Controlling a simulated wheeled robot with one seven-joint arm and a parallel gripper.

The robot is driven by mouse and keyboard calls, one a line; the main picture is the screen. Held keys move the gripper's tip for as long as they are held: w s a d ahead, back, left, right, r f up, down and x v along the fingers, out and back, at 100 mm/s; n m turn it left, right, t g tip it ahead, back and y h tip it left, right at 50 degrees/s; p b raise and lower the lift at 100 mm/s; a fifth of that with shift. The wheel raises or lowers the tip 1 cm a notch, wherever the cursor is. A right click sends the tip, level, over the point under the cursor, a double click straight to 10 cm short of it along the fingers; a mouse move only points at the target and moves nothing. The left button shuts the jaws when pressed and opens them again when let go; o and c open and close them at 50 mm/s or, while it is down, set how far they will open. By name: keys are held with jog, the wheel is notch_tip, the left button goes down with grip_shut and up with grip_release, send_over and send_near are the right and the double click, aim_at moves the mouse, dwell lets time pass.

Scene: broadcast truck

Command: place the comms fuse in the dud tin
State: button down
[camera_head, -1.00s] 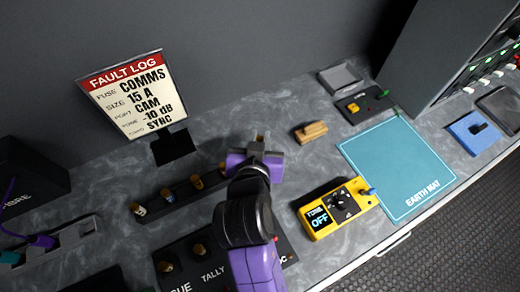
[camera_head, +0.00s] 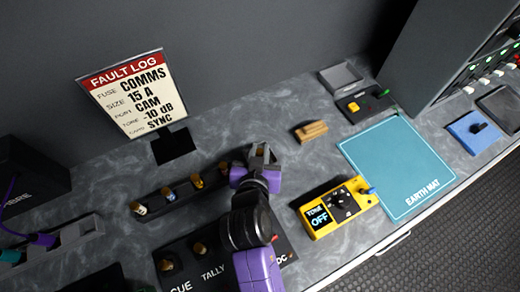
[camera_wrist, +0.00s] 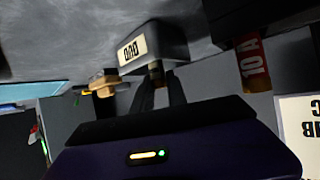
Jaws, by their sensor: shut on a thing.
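My gripper (camera_head: 262,157) is above the counter, right of the fuse rack in the head view. In the wrist view its dark fingers (camera_wrist: 157,88) are shut on the comms fuse (camera_wrist: 155,68), of which only a small brownish end shows. The grey dud tin (camera_wrist: 165,44) carries a white label reading DUD, upside down in the wrist view. The fuse end overlaps the tin's edge in that view; I cannot tell whether it is inside, touching or apart. In the head view my gripper hides the fuse, and I cannot pick out the tin there.
A rack (camera_head: 170,199) with several fuses lies left of my gripper. The fault log sign (camera_head: 135,92) stands behind. A wooden block (camera_head: 311,131), yellow tone box (camera_head: 324,221) and blue earth mat (camera_head: 398,165) lie to the right. A black panel (camera_head: 186,247) is in front.

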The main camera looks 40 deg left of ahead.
jog(key=c, duration=1.3)
grip_release()
jog(key=shift+r+p, duration=0.25)
jog(key=shift+p, duration=0.05)
jog(key=b+v, duration=0.1)
jog(key=v, duration=1.1)
jog(key=shift+f, duration=0.1)
